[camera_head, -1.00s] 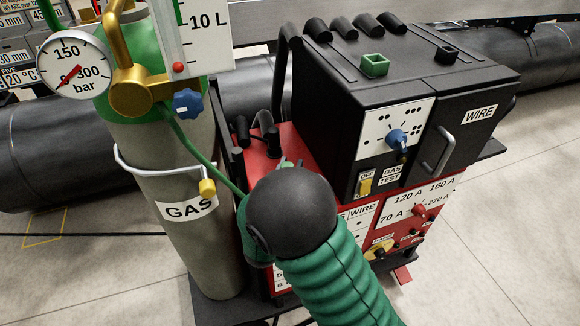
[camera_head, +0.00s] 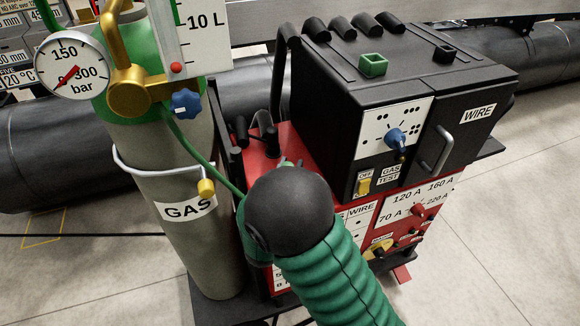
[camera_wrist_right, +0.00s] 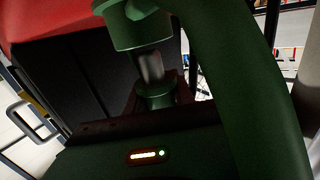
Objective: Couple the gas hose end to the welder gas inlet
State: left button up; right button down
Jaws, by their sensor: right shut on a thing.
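The welder (camera_head: 430,110) stands right of the gas cylinder (camera_head: 190,230), with a black top and red lower body. The green gas hose (camera_head: 205,156) runs from the brass regulator (camera_head: 130,90) down behind my right wrist. My right gripper (camera_head: 288,164) is beside the welder's red rear part, mostly hidden by my wrist. In the right wrist view the hose (camera_wrist_right: 245,90) curves close by, and my right gripper is shut on the hose end (camera_wrist_right: 157,98). A grey metal piece (camera_wrist_right: 150,68) shows between two green parts. I cannot make out the gas inlet or whether they are joined. My left gripper is out of view.
A pressure gauge (camera_head: 74,66) and a blue knob (camera_head: 186,102) sit on the cylinder side. Black posts (camera_head: 263,122) stand near my gripper on the red part. A dark pipe (camera_head: 50,150) lies behind. The floor at right is clear.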

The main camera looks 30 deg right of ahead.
jog(key=shift+f+b, duration=0.5)
jog(key=shift+f, duration=0.3)
jog(key=shift+r, duration=0.1)
jog(key=shift+r+p, duration=0.7)
jog(key=shift+p, duration=0.05)
jog(key=shift+p, duration=0.3)
dwell(0.8)
jog(key=shift+f+b, duration=0.6)
jog(key=shift+f, duration=0.2)
jog(key=c, duration=1)
grip_release()
